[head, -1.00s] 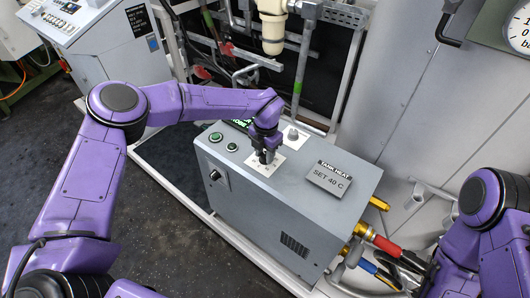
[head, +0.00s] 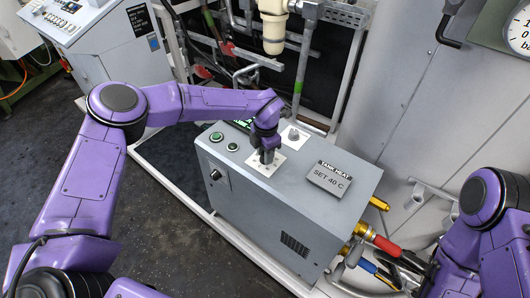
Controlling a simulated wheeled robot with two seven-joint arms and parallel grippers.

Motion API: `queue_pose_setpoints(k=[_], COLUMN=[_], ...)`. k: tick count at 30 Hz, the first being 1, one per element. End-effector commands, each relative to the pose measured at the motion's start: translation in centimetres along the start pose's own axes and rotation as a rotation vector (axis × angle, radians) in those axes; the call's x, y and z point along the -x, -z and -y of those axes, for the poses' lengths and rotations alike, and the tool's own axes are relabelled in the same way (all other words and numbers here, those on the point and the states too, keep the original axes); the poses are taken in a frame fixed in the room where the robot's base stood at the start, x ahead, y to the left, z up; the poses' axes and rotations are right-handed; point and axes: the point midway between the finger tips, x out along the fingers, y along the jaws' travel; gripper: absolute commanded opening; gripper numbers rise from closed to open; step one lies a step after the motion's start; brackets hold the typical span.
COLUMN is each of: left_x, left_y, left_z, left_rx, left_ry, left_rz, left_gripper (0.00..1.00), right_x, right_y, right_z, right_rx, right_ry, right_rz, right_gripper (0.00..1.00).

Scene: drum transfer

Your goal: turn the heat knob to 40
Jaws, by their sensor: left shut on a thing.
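The grey tank heat box (head: 310,222) stands in the middle of the head view. Its top has a plate reading "TANK HEAT, SET 40 C" (head: 328,180). My left gripper (head: 267,157) points down onto a white dial plate (head: 277,168) on the box top. It is shut on the heat knob, which the fingers hide. I cannot read the knob's setting. My right arm is at the right edge, and its gripper is out of view.
A dark display is partly hidden by my left arm. Red and blue hoses (head: 385,246) leave the box's right side.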

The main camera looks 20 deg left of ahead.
Motion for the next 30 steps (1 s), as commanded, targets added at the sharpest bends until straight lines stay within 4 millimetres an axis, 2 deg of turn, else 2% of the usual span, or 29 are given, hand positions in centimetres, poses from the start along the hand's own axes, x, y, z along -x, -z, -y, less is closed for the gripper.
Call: queue_pose_setpoints(k=[1,2,4,14,17,25,30], left_x=[0.1,0.1,0.1,0.3,1.7,8.0,10.2], left_y=[-0.1,-0.1,-0.1,-0.1,-0.1,-0.1,-0.1], left_z=[-0.1,-0.1,-0.1,0.0,-0.1,0.0,0.0], left_rx=[0.000,0.000,0.000,0.001,-0.001,0.001,0.001], left_ry=[-0.002,-0.002,-0.001,-0.001,-0.003,-0.004,-0.002], left_rz=[0.003,0.003,0.003,0.002,0.005,0.005,0.002], left_gripper=[0.06,0.40,0.62,0.62,0.62,0.62,0.62], right_x=[0.0,0.0,0.0,-0.1,-0.7,-2.2,-2.5], right_y=[0.0,0.0,0.0,-0.1,-0.3,-0.9,-1.0], right_z=[0.0,0.0,0.0,0.0,0.1,0.2,0.2], right_rx=[0.000,0.000,0.000,0.000,0.000,0.000,0.000], right_ry=[0.000,0.000,0.000,0.000,0.000,0.000,0.000], right_rz=[0.000,0.000,0.000,0.000,0.000,0.000,0.000], right_gripper=[0.43,0.43,0.43,0.43,0.43,0.43,0.43])
